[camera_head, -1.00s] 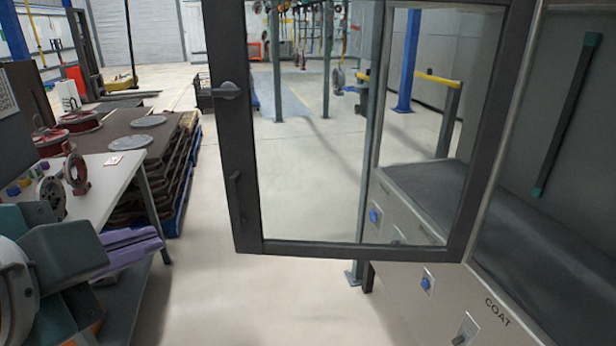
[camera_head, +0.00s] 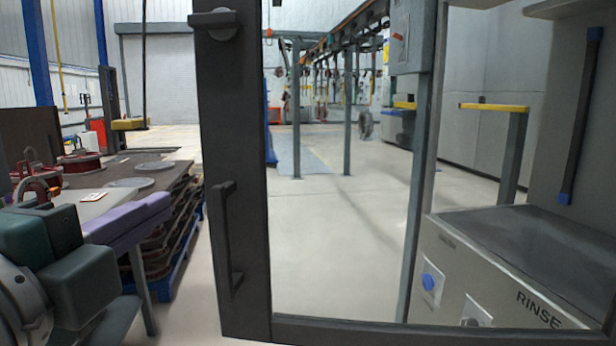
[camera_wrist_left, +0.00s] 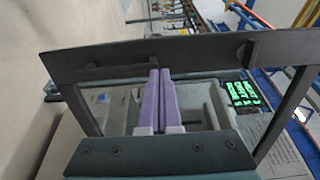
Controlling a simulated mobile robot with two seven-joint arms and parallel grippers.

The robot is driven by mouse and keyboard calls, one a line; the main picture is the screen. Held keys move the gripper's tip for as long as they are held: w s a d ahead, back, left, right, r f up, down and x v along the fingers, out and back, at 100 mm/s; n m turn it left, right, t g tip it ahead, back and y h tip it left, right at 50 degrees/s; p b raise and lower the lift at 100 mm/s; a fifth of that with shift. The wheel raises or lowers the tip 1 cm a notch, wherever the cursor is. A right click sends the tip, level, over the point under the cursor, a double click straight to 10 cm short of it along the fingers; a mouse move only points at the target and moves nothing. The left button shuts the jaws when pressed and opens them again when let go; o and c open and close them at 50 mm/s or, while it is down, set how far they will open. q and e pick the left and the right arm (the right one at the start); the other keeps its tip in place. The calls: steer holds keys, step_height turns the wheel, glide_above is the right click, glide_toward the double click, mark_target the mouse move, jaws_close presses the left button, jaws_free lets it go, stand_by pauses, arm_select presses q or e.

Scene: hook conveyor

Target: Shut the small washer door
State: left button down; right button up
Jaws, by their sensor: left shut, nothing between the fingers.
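The washer door (camera_head: 236,170) is a dark-framed glass panel standing open, swung out in front of me in the head view. Its bar handle (camera_head: 229,240) and a latch knob (camera_head: 218,22) are on its left upright. My left gripper (camera_head: 165,200) has purple fingers, shut and empty, just left of that upright. In the left wrist view the shut fingers (camera_wrist_left: 160,72) reach to the edge of the dark door frame (camera_wrist_left: 200,50), beside the handle (camera_wrist_left: 118,72). I cannot tell whether they touch it. My right gripper is not in view.
A grey cabinet labelled RINSE (camera_head: 500,290) with a blue button stands at the right, behind the glass. A table (camera_head: 95,205) and a pallet stack (camera_head: 170,235) are at the left. Open floor lies beyond the door.

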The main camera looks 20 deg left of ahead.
mark_target(217, 173)
arm_select(q)
steer(key=x, duration=1.1)
steer(key=shift+w+a+p, duration=0.1)
steer(key=shift+w+p, duration=0.15)
steer(key=shift+p, duration=0.1)
